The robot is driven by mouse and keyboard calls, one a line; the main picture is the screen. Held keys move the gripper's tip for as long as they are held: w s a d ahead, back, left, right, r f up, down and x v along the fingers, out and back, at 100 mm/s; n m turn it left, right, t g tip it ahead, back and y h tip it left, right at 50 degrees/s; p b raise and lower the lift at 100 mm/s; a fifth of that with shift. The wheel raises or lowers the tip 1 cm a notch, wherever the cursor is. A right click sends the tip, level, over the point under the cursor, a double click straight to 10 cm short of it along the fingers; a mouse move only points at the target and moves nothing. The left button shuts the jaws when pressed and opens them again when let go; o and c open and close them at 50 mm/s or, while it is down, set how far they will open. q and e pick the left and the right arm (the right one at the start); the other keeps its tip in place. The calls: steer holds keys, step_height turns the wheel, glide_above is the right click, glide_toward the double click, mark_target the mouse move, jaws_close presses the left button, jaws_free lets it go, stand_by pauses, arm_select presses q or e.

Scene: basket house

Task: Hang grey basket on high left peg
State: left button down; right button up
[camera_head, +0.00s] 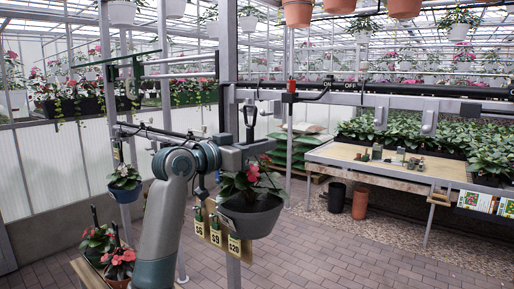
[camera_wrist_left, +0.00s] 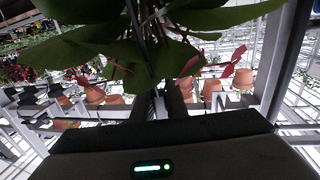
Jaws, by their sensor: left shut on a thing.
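The grey basket (camera_head: 252,218) holds a leafy plant with red flowers and hangs upright near the middle of the head view, beside a grey post. My left gripper (camera_head: 246,150) is above it, shut on its dark hanger (camera_head: 250,115), whose loop stands up above the jaws. In the left wrist view, big green leaves (camera_wrist_left: 120,50) cover the upper part and partly hide the dark fingers (camera_wrist_left: 172,100). A high rail carries a dark peg with a red top (camera_head: 291,88) right of the hanger; I cannot tell which peg is the high left one. My right gripper is not in view.
A blue basket (camera_head: 125,190) hangs from the lower rail (camera_head: 160,134) at left. Numbered yellow tags (camera_head: 215,237) are on the post near the grey basket. A wooden bench (camera_head: 400,172) stands at right. Terracotta pots (camera_head: 298,12) hang overhead. The brick floor (camera_head: 330,255) is clear in front.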

arm_select(q)
steer(key=shift+x, duration=1.2)
steer(key=shift+w+a+r, duration=0.1)
steer(key=shift+w, duration=0.05)
steer(key=shift+r, duration=0.15)
steer(key=shift+w, duration=0.15)
stand_by(0.4)
steer(key=p+x, duration=0.1)
steer(key=x, duration=0.2)
steer(key=shift+w, duration=0.15)
stand_by(0.3)
